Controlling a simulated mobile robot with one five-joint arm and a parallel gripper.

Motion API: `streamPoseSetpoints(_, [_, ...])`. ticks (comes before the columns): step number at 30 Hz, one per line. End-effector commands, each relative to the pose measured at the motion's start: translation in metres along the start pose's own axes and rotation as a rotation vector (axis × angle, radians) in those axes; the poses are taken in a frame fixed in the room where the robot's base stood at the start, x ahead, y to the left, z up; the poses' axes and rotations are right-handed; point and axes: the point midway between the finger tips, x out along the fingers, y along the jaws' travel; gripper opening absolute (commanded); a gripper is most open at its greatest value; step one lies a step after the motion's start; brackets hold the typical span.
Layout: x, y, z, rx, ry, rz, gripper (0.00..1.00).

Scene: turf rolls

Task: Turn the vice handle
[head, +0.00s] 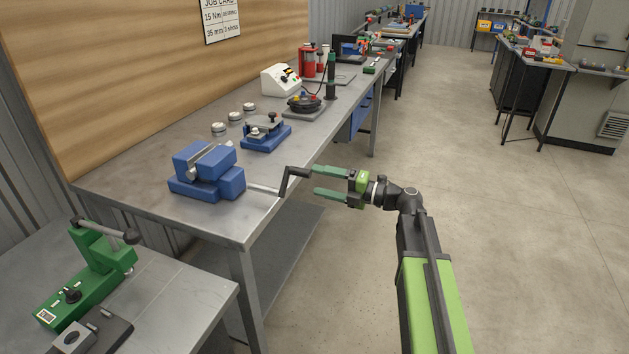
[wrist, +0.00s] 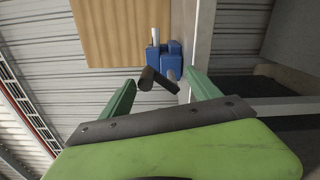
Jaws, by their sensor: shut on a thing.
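The blue vice (head: 208,172) sits at the near end of the grey workbench, and a metal spindle runs from it toward the bench's front edge. The dark cranked vice handle (head: 287,182) is on the spindle's end, just past that edge. In the wrist view the handle (wrist: 157,80) lies between my fingertips (wrist: 162,80), with the blue vice (wrist: 172,58) beyond. The exact contact of the fingers is hard to see.
Behind the vice on the workbench (head: 130,187) are a blue fixture (head: 266,137), a black coiled item (head: 305,104) and a white box (head: 281,80). A green tool (head: 85,283) stands on a nearer table. The floor to the right is clear.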

Motion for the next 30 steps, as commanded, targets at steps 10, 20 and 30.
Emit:
streamPoseSetpoints(10, [-0.029, -0.003, 0.000, -0.003, -0.001, -0.009, 0.45])
streamPoseSetpoints(20, [-0.055, -0.001, 0.000, -0.002, -0.001, -0.007, 0.45])
streamPoseSetpoints(30, [-0.082, -0.001, 0.000, -0.002, 0.000, -0.006, 0.45])
